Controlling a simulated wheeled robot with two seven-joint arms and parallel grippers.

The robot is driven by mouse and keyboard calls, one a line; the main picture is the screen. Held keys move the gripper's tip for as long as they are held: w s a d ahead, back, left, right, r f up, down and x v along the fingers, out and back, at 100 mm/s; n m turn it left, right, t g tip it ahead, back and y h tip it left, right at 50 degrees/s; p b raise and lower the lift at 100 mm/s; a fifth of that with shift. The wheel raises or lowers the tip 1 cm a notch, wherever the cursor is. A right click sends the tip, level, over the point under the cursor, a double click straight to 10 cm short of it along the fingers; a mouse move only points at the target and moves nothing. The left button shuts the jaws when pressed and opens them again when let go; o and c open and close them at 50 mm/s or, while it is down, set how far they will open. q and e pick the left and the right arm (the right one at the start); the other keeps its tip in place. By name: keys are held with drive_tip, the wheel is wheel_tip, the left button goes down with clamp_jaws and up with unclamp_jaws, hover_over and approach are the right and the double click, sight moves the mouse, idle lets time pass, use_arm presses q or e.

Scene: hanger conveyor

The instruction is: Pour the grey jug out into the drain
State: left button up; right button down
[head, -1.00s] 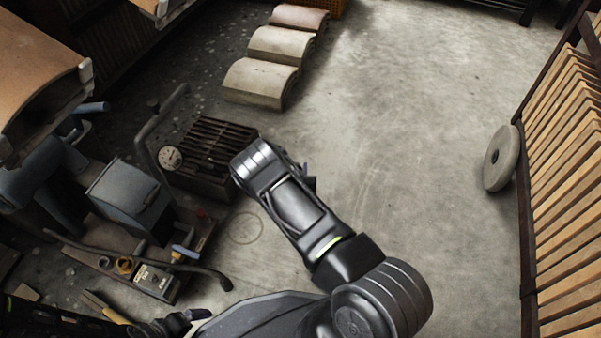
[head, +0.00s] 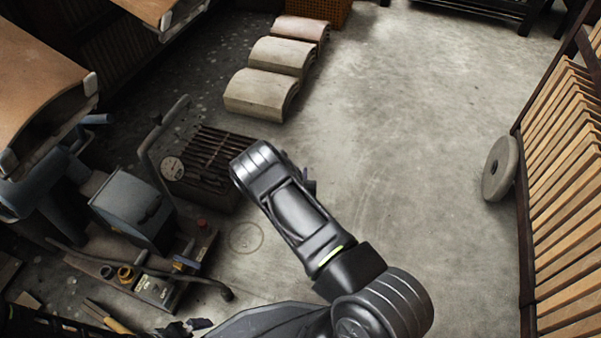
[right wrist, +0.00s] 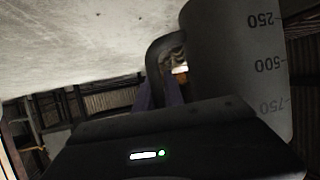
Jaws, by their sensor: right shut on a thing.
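The grey jug (right wrist: 235,60) shows in the right wrist view, with a dark handle (right wrist: 162,50) and a printed scale of 250, 500 and 750 that appears upside down there. My right gripper (right wrist: 163,95) is shut on the jug's handle. In the head view my right arm hides the jug, and only a bit of the right gripper (head: 309,183) shows beside the arm. Any liquid is not visible. The drain appears to be the dark slatted grate (head: 222,146) just left of my right wrist. Part of my left gripper (head: 190,327) shows at the bottom edge; its jaws are unclear.
A round gauge (head: 172,168) and a bent pipe stand by the grate. A grey-blue machine (head: 133,205) is on the left. Curved tiles (head: 262,93) lie beyond. A stone disc (head: 499,168) leans on a wooden slat rack (head: 565,170). The central floor is clear.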

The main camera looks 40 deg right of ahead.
drive_tip(key=w+a+r+n+t+y, duration=0.1)
drive_tip(key=w+a+r, duration=0.1)
drive_tip(key=a+r, duration=0.35)
drive_tip(key=w+a+r+n+y, duration=0.1)
drive_tip(key=w+a+r, duration=0.1)
drive_tip(key=r, duration=0.6)
drive_tip(key=w+a+r+n+t+y, duration=0.1)
drive_tip(key=w+a+r+n+y, duration=0.15)
drive_tip(key=r, duration=0.35)
drive_tip(key=s+a+r+n+t+y, duration=0.1)
drive_tip(key=s+a+r+n+y, duration=0.2)
drive_tip(key=a+r, duration=1)
drive_tip(key=shift+s+a+r+n+y, duration=0.35)
drive_tip(key=shift+s+a+y, duration=0.3)
drive_tip(key=shift+a, duration=0.15)
